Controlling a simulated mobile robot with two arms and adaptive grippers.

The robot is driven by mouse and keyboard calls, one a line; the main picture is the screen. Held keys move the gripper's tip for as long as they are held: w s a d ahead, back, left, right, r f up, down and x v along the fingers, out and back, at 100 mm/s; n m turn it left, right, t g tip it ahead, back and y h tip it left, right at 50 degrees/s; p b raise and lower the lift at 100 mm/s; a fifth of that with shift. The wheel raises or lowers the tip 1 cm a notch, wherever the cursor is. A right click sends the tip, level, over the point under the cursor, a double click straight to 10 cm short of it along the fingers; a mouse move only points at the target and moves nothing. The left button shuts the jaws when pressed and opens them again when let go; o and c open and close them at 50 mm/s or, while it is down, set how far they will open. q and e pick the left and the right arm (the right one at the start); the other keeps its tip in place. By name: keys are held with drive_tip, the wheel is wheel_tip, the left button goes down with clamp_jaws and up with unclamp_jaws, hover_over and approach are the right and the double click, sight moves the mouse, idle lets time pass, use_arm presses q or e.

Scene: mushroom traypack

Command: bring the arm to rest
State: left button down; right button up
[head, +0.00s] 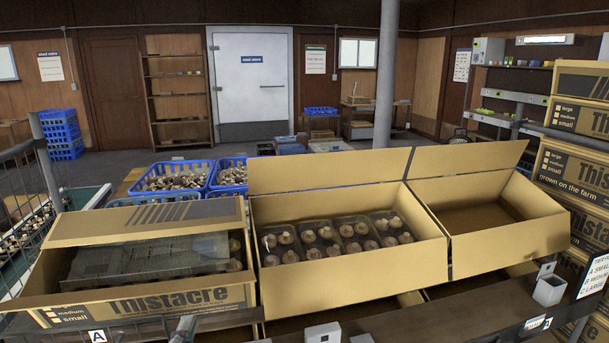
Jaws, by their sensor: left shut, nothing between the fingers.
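The tip of my left gripper (184,328) shows small at the bottom edge, in front of the left carton (190,297). It is shut with nothing between its fingers. The rest of my left arm is out of the frame. My right gripper is not in view.
The left carton holds clear-covered trays under a raised flap. The middle carton (350,281) holds several open trays of brown mushrooms (325,232). The right carton (510,245) looks empty. Blue crates (178,198) of mushrooms stand behind. Stacked cartons (572,168) rise at the right. A post (387,70) stands behind.

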use_arm(q)
drive_tip(key=s+a+f+n+g+y, duration=0.1)
drive_tip(key=s+f+n+g, duration=0.35)
drive_tip(key=f, duration=0.35)
drive_tip(key=s+a+f+n+g, duration=0.1)
drive_tip(key=s+f+n+g, duration=0.25)
drive_tip(key=s+f, duration=0.3)
drive_tip(key=s+d+f+n+g+h, duration=0.2)
drive_tip(key=s+f+n+g, duration=0.5)
drive_tip(key=s, duration=0.6)
wheel_tip(320, 180, down, 32)
drive_tip(key=s+m+b, duration=0.2)
drive_tip(key=b, duration=0.4)
drive_tip(key=s+a+f+g+b, duration=0.1)
drive_tip(key=s+f+b, duration=0.1)
drive_tip(key=s+f, duration=0.6)
drive_tip(key=s+a+f+b, duration=0.2)
drive_tip(key=s+f, duration=0.6)
drive_tip(key=f, duration=0.5)
drive_tip(key=shift+s+f+g, duration=0.35)
drive_tip(key=shift+f+g, duration=0.05)
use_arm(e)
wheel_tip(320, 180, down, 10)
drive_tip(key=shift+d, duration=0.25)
